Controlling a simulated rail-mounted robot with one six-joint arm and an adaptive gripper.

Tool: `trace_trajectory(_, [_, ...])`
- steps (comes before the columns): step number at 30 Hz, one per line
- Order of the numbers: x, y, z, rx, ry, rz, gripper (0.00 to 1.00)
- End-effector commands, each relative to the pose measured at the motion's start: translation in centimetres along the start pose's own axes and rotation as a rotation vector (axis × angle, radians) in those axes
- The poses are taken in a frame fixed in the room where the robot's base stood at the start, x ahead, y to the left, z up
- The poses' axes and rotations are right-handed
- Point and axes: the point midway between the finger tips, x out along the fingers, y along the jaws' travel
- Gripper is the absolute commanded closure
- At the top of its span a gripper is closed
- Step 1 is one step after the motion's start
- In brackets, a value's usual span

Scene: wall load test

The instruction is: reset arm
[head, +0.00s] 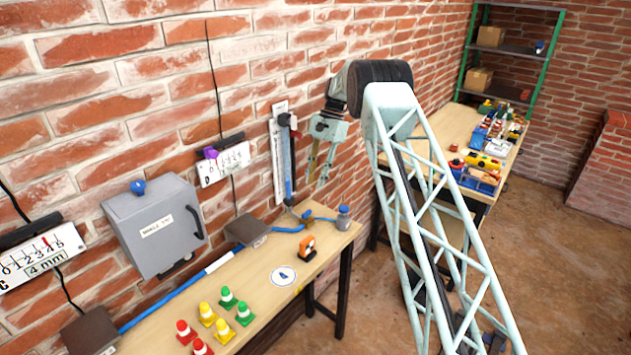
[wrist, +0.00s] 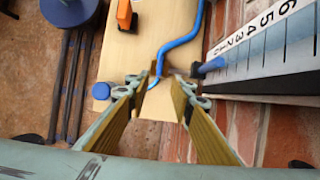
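My gripper (head: 319,178) hangs pointing down close to the brick wall, just right of the upright scale (head: 279,155) and above the far end of the near bench (head: 318,243). In the wrist view my gripper (wrist: 160,86) shows two yellowish finger pads standing apart with nothing between them. It is open and empty. The bench top, the blue hose (wrist: 181,41) and the brick wall show beyond the fingertips. My arm rises from the lower right and bends over toward the wall.
A second bench (head: 450,130) stands behind, cluttered. Floor at right is clear.

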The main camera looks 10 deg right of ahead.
Motion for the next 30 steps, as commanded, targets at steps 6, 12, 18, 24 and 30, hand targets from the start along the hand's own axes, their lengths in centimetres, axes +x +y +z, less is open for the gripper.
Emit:
trace_trajectory(6, [-0.1, 0.0, 0.1, -0.001, 0.001, 0.000, 0.78])
trace_trajectory(12, [-1.3, 0.3, 1.0, -0.014, 0.011, -0.003, 0.78])
trace_trajectory(18, [-3.6, 0.8, 2.7, -0.044, 0.033, -0.008, 0.78])
trace_trajectory(24, [-6.2, 1.7, 5.0, -0.079, 0.058, -0.012, 0.78])
trace_trajectory(30, [-8.7, 2.7, 7.3, -0.113, 0.084, -0.017, 0.78])
